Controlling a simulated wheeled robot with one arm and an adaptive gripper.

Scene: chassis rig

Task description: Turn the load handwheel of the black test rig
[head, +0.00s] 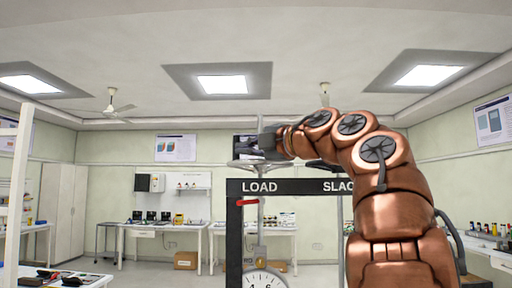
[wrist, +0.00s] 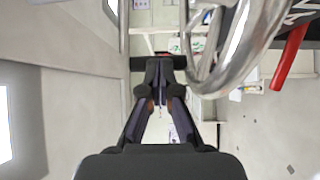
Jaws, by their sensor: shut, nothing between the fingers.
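The black test rig (head: 300,187) stands in front of me, with LOAD and SLAC(K) lettered in white on its top bar. The load handwheel (head: 236,163) is a silvery wheel above the LOAD label, partly hidden by my gripper in the head view. My gripper (head: 250,149) is at the wheel's level or a little above. In the wrist view the fingers (wrist: 159,66) are shut with nothing between them. The shiny wheel rim (wrist: 235,72) lies just right of the fingertips there. I cannot tell whether they touch.
A second wheel above the SLACK side is mostly hidden by my arm. Benches (head: 160,228) line the back wall, with open floor before them.

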